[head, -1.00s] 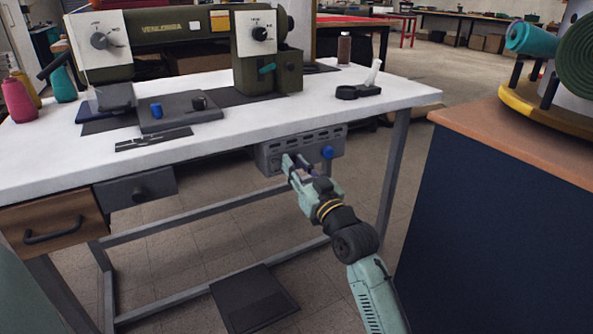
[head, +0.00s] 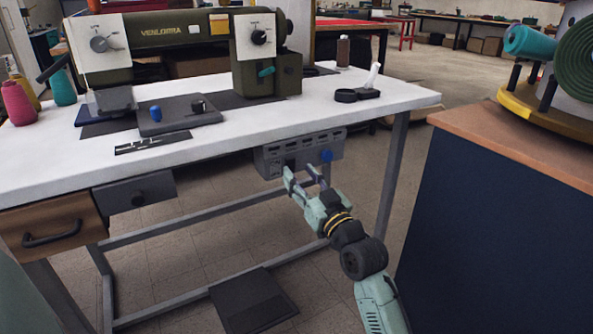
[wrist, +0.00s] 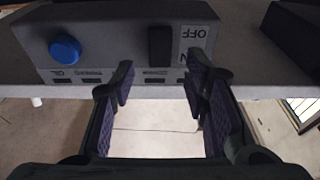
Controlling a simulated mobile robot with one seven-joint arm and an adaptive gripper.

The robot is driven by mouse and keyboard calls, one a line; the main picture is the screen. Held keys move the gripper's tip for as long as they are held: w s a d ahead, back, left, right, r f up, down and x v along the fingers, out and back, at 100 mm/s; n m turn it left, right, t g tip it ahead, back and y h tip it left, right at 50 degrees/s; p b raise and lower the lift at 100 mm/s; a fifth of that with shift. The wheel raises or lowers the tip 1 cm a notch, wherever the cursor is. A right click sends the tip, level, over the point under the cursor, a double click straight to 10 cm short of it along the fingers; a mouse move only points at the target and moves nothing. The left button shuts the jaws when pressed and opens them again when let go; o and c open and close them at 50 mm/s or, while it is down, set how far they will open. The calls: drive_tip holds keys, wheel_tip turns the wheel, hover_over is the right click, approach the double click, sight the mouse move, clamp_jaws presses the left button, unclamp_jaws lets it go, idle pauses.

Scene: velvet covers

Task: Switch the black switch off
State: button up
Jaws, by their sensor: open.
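A grey control box (head: 303,153) hangs under the front edge of the white table. In the wrist view the box (wrist: 110,35) appears upside down, with a black switch (wrist: 160,46) beside a white label reading OFF (wrist: 193,45). The switch's tilt is hard to tell. A blue knob (wrist: 65,49) sits on the same face; it also shows in the head view (head: 326,156). My gripper (head: 305,178) is open and empty just in front of and below the box. In the wrist view its fingers (wrist: 160,85) are spread apart near the box's lower edge, with the switch between their lines.
The white table (head: 60,155) carries a green sewing machine (head: 185,35). A drawer (head: 135,190) is under its left side. A dark blue cabinet (head: 500,230) stands to the right of my arm. A black pedal (head: 252,300) lies on the floor below.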

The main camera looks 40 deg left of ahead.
drive_tip(key=v, duration=0.4)
drive_tip(key=shift+s+d, duration=0.1)
drive_tip(key=shift+d, duration=0.15)
